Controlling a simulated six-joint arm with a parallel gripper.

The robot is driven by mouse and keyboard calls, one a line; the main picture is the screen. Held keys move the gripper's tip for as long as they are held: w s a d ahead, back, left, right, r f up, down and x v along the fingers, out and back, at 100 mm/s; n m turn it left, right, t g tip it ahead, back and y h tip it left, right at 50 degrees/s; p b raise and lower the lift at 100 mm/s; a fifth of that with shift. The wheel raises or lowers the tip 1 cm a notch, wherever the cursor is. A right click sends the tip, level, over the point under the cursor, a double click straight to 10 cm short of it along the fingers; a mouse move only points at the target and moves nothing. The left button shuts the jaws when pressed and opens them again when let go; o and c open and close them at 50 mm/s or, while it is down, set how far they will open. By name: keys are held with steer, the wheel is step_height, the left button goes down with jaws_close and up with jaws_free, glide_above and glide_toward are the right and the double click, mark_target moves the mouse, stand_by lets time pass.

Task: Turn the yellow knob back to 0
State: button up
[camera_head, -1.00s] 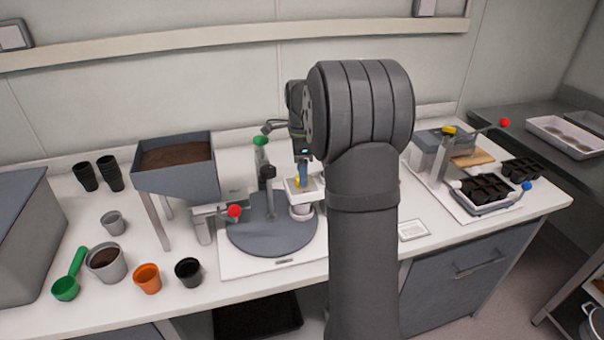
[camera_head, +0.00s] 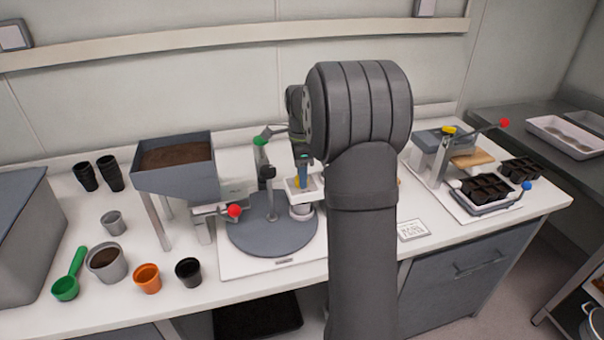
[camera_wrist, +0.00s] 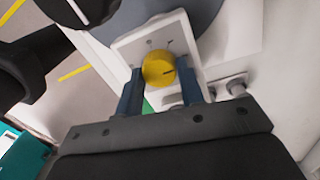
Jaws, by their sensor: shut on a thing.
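The yellow knob (camera_wrist: 158,68) is on a white panel (camera_wrist: 124,48) with small dark dial marks beyond it in the wrist view. A dark pointer line on the knob points to the right in that view. I cannot read the numbers. My gripper (camera_wrist: 160,88) has one blue finger on each side of the knob and is shut on it. In the head view the white control box (camera_head: 291,196) stands at the right of the grey turntable, with my gripper (camera_head: 303,174) over it. There the knob is mostly hidden by the fingers.
The grey turntable (camera_head: 262,240) lies left of the box. A soil hopper (camera_head: 178,180) with a red-tipped lever (camera_head: 234,210) stands further left. A green-topped post (camera_head: 260,141) is close behind my gripper. Pots and a green scoop (camera_head: 66,287) stand at the front left.

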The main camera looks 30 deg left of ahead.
steer(key=n, duration=0.8)
steer(key=shift+a+n, duration=0.1)
steer(key=shift+n, duration=0.3)
steer(key=n, duration=0.4)
steer(key=shift+n+t, duration=0.3)
steer(key=shift+s+n, duration=0.1)
steer(key=shift+n, duration=1.9)
steer(key=o, duration=1)
